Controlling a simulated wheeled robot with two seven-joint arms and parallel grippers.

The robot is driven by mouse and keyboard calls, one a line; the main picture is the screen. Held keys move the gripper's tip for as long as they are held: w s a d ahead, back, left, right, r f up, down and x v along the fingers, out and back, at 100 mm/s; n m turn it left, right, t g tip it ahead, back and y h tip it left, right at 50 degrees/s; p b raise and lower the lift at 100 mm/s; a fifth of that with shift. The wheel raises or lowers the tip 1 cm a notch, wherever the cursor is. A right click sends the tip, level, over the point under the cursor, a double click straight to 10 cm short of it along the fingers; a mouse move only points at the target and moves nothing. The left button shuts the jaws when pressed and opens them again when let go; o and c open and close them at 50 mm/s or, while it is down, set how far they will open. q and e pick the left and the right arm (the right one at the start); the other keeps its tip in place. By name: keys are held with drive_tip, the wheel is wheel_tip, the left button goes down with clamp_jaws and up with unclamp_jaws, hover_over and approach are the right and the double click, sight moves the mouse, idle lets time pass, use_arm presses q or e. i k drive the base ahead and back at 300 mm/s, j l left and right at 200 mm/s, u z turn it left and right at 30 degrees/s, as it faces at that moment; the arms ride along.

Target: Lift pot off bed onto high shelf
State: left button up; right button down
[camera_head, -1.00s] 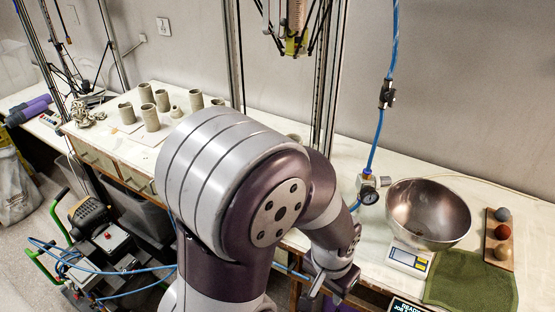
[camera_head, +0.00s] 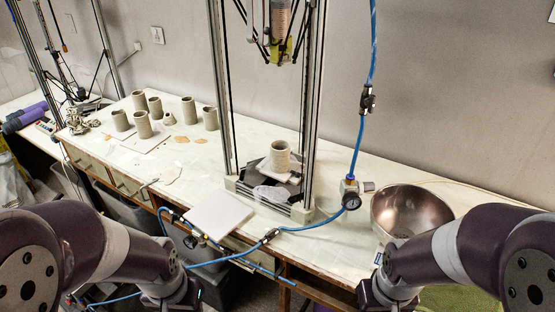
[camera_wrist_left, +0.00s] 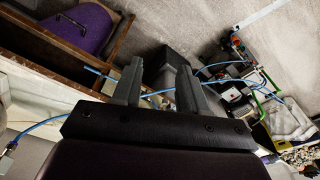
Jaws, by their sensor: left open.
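A grey clay pot (camera_head: 280,156) stands upright on a small white tile on the printer bed (camera_head: 264,176), between the metal posts of the delta frame. My left arm comes in at lower left in the head view, its gripper end low at the front edge of the bench. In the left wrist view my left gripper (camera_wrist_left: 156,88) has its two dark fingers apart, with nothing between them but floor and a blue hose beyond. My right arm is at lower right in the head view; its fingers are below the frame edge. I cannot make out a high shelf.
Several clay cylinders (camera_head: 143,124) stand at the bench's back left. A white board (camera_head: 218,213) lies at the front edge. A blue air hose (camera_head: 357,140) with a gauge hangs right of the frame. A steel bowl (camera_head: 410,208) stands at right, partly behind my right arm.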

sight(280, 157)
drive_tip(key=i+z, duration=0.25)
drive_tip(key=z, duration=0.15)
drive_tip(key=i+z, duration=0.25)
drive_tip(key=z, duration=0.15)
drive_tip(key=i+j+z, duration=0.1)
drive_tip(key=i+z, duration=0.15)
drive_tip(key=z, duration=0.15)
